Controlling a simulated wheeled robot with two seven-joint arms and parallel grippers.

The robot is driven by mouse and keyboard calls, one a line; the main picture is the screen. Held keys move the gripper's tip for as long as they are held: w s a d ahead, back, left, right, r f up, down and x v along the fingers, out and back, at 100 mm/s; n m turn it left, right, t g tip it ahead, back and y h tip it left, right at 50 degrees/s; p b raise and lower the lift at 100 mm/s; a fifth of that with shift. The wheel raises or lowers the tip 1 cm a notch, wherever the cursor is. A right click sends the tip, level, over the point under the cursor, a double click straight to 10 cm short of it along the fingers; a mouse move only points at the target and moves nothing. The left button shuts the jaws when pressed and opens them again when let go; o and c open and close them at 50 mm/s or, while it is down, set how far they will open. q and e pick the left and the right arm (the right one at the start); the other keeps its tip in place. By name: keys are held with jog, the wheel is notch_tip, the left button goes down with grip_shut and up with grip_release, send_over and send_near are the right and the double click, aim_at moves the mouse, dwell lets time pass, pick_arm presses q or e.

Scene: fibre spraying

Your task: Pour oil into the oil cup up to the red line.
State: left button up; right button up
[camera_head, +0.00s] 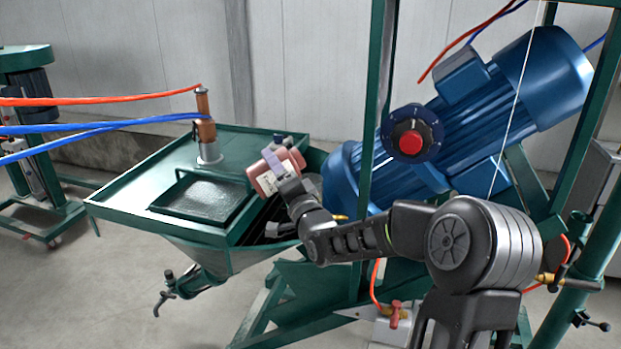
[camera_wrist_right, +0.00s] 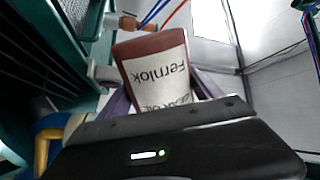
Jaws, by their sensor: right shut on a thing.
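My right gripper (camera_head: 279,168) is shut on a red bottle (camera_head: 262,183) with a white label. It holds the bottle tilted, above the right side of the green hopper machine (camera_head: 130,208). In the right wrist view the bottle (camera_wrist_right: 150,45) sits between the purple-grey fingers of my right gripper (camera_wrist_right: 160,88), and its "Fernlok" label appears upside down. I cannot make out the bottle's mouth or any oil flowing. I cannot clearly make out the oil cup or its red line; the area behind the bottle is partly hidden. My left gripper is not in view.
A large blue motor (camera_head: 480,115) and a green upright post (camera_head: 378,90) stand close to the right of the bottle. A copper-coloured cylinder (camera_head: 206,128) with red and blue hoses rises from the hopper top. Open floor lies at the front left.

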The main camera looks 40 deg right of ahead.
jog(key=shift+r+m+p, duration=0.4)
jog(key=shift+m+p, duration=0.1)
jog(key=shift+p, duration=0.25)
jog(key=shift+s+d+r+m+h+b, duration=0.1)
jog(key=shift+d+r+m+h+b, duration=0.4)
jog(key=shift+m, duration=0.5)
dwell(2.2)
jog(key=shift+a+f, duration=0.1)
jog(key=shift+a+f+n+y+p, duration=0.35)
jog(key=shift+n+p, duration=0.25)
jog(key=shift+n, duration=0.2)
notch_tip(320, 180, down, 3)
jog(key=n+b, duration=0.2)
jog(key=b, duration=0.2)
jog(key=shift+r, duration=0.2)
notch_tip(320, 180, up, 2)
jog(key=shift+r+n+y, duration=0.25)
jog(key=shift+n, duration=0.55)
jog(key=shift+f+p, duration=0.1)
jog(key=shift+p, duration=0.25)
